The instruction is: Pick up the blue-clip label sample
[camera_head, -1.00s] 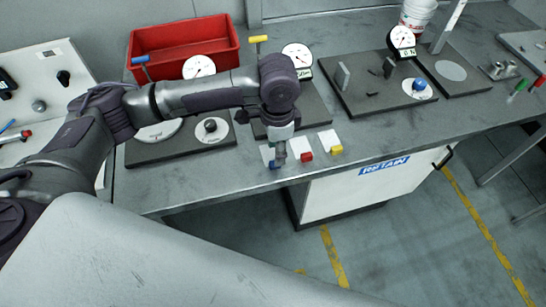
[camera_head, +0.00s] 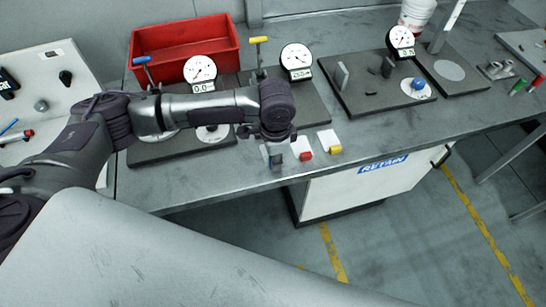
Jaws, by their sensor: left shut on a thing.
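My left arm reaches in from the left over the bench, and my left gripper (camera_head: 276,151) points down at the bench's front edge. It is shut on the blue-clip label sample (camera_head: 278,161), which is mostly hidden by the gripper and wrist. Only a small dark blue part and a pale edge show, and I cannot tell whether it is clear of the bench. The red-clip sample (camera_head: 306,155) and the yellow-clip sample (camera_head: 335,149) lie just to the right, each with a white label. My right gripper is out of view.
A red bin (camera_head: 186,45) stands at the back left. Test stations with dial gauges (camera_head: 297,57) and dark base plates (camera_head: 378,92) stand behind the samples. A white cabinet marked RETAIN (camera_head: 350,187) is below the front edge. The bench front left of the gripper is clear.

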